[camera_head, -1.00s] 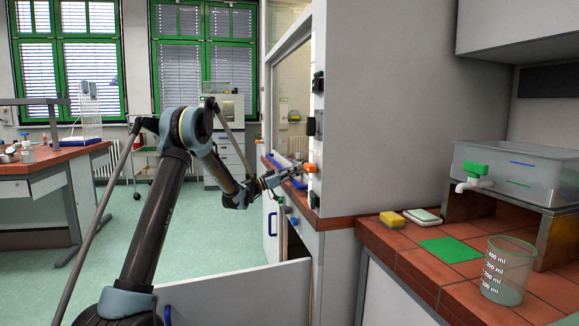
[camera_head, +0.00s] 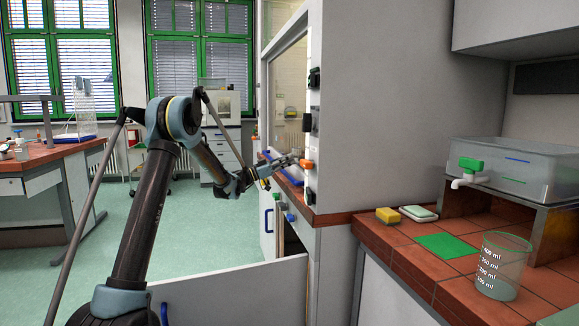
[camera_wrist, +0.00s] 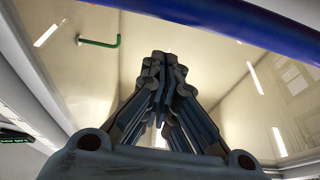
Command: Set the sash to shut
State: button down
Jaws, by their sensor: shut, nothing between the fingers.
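The fume hood's glass sash (camera_head: 289,85) stands in a pale frame right of centre in the head view. In the wrist view a blue bar (camera_wrist: 215,18) crosses the top right, close to the camera. My gripper (camera_head: 296,158) is at the hood front near the blue bar. Its fingers (camera_wrist: 163,65) are together and empty. I cannot tell whether they touch the bar or the sash. The sash's exact height is unclear, partly hidden by my gripper.
On the right bench are a yellow sponge (camera_head: 388,215), a green mat (camera_head: 447,246), a beaker (camera_head: 503,267) and a tapped tank (camera_head: 510,170). An open panel (camera_head: 240,292) stands low in front.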

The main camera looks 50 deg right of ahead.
jog(key=v, duration=0.8)
jog(key=shift+r, duration=0.1)
